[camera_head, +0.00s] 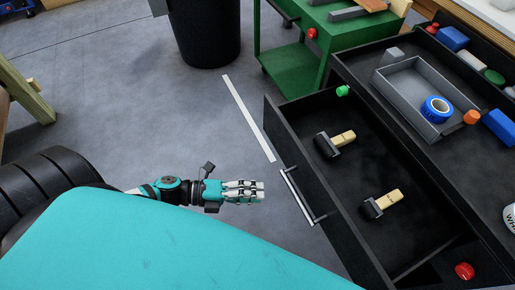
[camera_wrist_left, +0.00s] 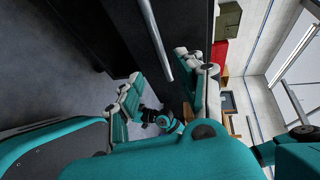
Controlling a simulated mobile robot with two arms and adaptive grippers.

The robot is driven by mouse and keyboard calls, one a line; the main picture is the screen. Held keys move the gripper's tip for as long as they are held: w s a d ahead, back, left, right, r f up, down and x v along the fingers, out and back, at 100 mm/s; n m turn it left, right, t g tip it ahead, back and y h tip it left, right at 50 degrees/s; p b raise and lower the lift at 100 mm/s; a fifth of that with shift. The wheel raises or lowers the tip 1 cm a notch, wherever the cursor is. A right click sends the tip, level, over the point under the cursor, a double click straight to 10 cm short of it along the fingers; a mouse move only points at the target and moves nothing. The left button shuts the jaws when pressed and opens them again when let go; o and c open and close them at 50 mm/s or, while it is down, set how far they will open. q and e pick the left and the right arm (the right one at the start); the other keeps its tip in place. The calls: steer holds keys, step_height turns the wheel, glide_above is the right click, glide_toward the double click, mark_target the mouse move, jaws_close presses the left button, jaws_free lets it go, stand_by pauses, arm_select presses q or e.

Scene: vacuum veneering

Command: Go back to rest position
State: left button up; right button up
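My left gripper (camera_head: 262,191) reaches in from the left, above the floor and just left of the open drawer's front. Its fingers point right, toward the drawer's metal handle (camera_head: 296,195), with a small gap between them. In the left wrist view its two fingers (camera_wrist_left: 167,82) stand apart with nothing between them, and the handle bar (camera_wrist_left: 157,42) shows beyond. My right gripper is in neither view.
The open black drawer (camera_head: 375,160) holds two wooden-handled tools (camera_head: 337,143) (camera_head: 382,204), a green cap (camera_head: 342,91) and a red cap (camera_head: 464,271). A green cart (camera_head: 295,68) and a black bin (camera_head: 207,35) stand behind. Floor left of the drawer is free.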

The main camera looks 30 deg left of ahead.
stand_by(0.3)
